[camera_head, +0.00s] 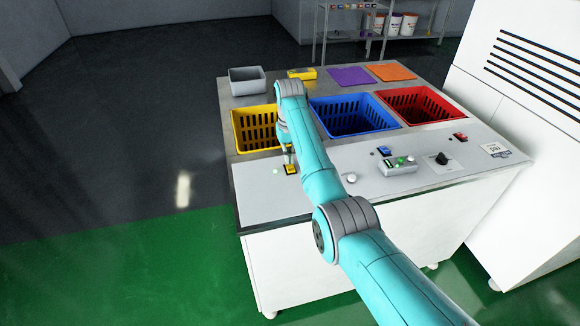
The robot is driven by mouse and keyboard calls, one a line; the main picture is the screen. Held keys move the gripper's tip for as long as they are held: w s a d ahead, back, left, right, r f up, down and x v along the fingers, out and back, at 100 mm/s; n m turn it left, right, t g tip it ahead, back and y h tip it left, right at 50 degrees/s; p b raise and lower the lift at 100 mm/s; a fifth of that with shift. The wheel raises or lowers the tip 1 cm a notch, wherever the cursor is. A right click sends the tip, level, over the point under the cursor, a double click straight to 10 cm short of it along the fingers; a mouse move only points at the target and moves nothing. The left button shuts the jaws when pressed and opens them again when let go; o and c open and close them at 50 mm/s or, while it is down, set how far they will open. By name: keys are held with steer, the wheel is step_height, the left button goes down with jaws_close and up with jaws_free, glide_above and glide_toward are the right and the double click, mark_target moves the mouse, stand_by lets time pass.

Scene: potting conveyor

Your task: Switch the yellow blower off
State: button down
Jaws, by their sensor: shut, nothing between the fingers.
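A yellow switch (292,169) sits on the pale control panel (400,176), in front of the yellow bin (240,128). A small light (275,171) left of the switch glows pale green. My gripper (289,158) is shut and points down at the yellow switch, with its tips at or just above it. I cannot tell whether they touch. The gripper partly covers the switch, so its rocker position is hidden. No separate blower body can be made out.
The panel also holds a blue switch (384,151), a red switch (460,137), a green-buttoned box (399,166), a black knob (442,158) and a white knob (351,178). Behind stand a blue bin (352,131) and a red bin (445,116). A white cabinet (520,130) stands at the right.

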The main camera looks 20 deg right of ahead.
steer(key=shift+f, duration=0.6)
stand_by(0.4)
steer(key=shift+r, duration=3.5)
steer(key=shift+s, duration=0.1)
